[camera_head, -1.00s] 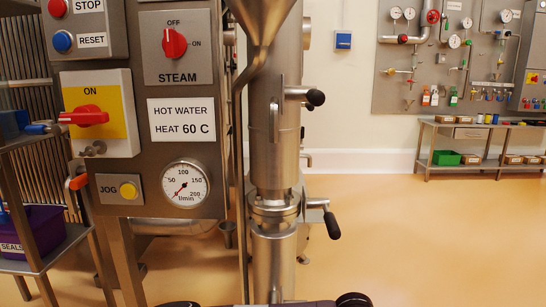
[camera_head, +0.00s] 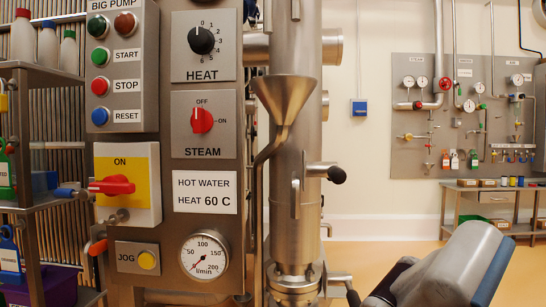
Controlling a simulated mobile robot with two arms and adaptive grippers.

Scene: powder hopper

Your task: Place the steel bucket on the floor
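I see no steel bucket that I can make out in the head view. A steel funnel (camera_head: 285,95) opens upward beside the tall steel column (camera_head: 297,170), with a pipe running down from it. A grey arm part with a blue edge, which appears to be mine, rises at the lower right. Neither gripper shows, so what they hold is hidden. The floor (camera_head: 350,255) shows only as a narrow strip to the right of the column.
A control panel (camera_head: 203,155) with knobs and a dial stands at the left, close by. A shelf rack (camera_head: 50,203) is at the far left. Black-knobbed handles (camera_head: 337,175) stick out from the column. A low bench (camera_head: 490,205) and a pipe board are at the back right.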

